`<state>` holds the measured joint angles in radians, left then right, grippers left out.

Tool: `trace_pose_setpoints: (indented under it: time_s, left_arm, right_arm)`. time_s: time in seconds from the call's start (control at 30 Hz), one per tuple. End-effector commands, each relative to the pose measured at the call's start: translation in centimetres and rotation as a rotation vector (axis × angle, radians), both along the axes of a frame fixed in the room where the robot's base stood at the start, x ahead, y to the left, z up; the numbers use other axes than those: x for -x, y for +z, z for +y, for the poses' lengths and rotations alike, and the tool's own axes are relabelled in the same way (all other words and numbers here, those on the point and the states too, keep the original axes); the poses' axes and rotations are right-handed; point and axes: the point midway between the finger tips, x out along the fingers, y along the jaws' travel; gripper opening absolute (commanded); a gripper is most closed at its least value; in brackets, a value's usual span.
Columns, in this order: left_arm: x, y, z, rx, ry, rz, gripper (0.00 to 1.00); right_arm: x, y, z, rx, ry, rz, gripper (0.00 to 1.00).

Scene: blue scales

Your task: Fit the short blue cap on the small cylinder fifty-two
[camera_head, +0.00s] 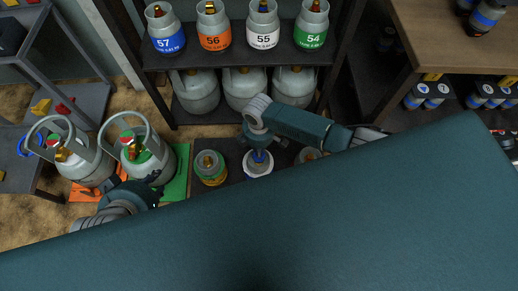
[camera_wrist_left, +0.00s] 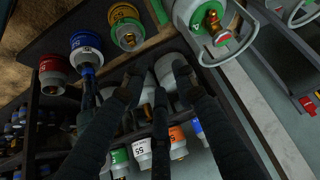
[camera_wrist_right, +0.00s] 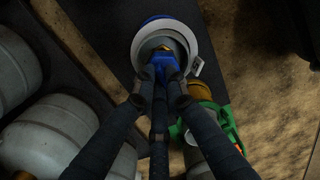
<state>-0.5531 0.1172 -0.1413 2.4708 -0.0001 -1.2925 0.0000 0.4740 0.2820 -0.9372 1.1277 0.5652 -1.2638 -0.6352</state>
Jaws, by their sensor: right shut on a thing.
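The small cylinder with a blue band (camera_head: 258,168), likely fifty-two, stands upright on the dark mat; its number is not readable. It also shows in the left wrist view (camera_wrist_left: 84,44) and right wrist view (camera_wrist_right: 164,28). My right gripper (camera_head: 259,147) points down over its top. In the right wrist view the fingers (camera_wrist_right: 163,82) are shut on the short blue cap (camera_wrist_right: 165,64), at the valve inside the collar. I cannot tell whether the cap is fully seated. My left gripper (camera_wrist_left: 155,80) has its fingers apart, empty, near the large cylinders at the left.
A yellow-banded cylinder (camera_head: 210,168) stands just left of the blue-banded one. Two large handled cylinders (camera_head: 140,150) stand further left. A shelf (camera_head: 230,57) behind holds several numbered cylinders, with large grey ones (camera_head: 196,92) below. A wooden table (camera_head: 455,40) is at the right.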

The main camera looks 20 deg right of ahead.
Motion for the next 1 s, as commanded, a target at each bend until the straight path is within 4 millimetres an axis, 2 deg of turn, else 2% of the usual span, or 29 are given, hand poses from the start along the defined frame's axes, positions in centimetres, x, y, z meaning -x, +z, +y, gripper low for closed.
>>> trace_pose_setpoints:
  time_s: [1.0]
  left_arm:
    - [-2.1,1.1,-0.7,0.020,-0.007,-0.094,0.28]
  right_arm:
    - [0.0,-0.7,0.0,0.000,0.000,0.000,0.00]
